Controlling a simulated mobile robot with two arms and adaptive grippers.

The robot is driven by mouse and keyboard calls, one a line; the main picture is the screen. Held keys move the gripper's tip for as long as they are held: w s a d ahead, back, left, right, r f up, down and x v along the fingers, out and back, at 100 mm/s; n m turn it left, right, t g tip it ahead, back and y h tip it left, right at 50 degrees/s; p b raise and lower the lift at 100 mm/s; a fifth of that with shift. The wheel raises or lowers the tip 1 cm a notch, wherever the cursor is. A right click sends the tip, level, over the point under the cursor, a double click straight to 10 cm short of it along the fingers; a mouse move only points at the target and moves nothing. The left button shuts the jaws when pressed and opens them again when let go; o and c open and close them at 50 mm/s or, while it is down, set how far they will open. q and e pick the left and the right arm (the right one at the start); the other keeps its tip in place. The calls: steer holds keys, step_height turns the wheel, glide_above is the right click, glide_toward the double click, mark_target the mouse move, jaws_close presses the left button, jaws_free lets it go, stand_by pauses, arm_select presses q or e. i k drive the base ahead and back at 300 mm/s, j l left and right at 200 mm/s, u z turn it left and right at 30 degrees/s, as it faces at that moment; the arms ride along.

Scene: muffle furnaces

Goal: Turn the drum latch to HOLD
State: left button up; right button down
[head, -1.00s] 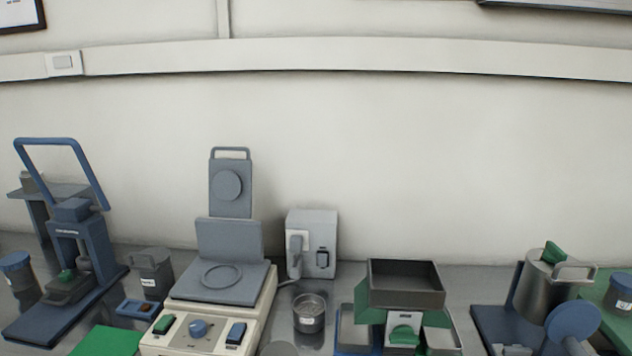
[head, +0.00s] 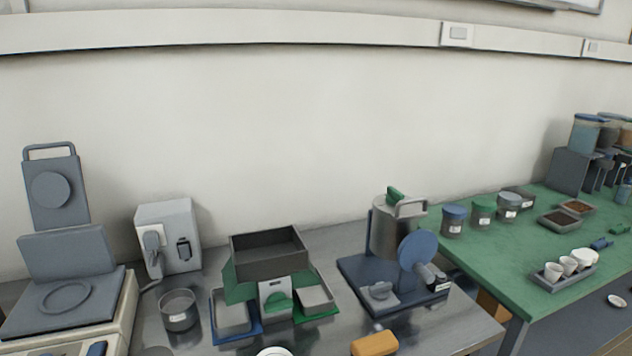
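A metallic drum (head: 386,238) stands on a dark blue base (head: 352,271) right of the middle in the head view. A green lever (head: 395,194) sits on its top beside a grey loop handle (head: 411,208). A blue disc (head: 418,252) is on its front right side, with a grey crank handle (head: 432,276) beside it. I cannot tell which part is the latch, nor read any HOLD mark. Neither of my grippers is in view.
Left of the drum stands a splitter with a dark hopper (head: 268,262) and trays. Further left are a metal cup (head: 178,312), a grey box (head: 168,240) and a hotplate-like device (head: 65,290). A green table (head: 500,250) with jars is at right. An orange object (head: 375,343) lies in front.

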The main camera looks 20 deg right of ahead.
mark_target(394, 196)
steer(key=z, duration=1.25)
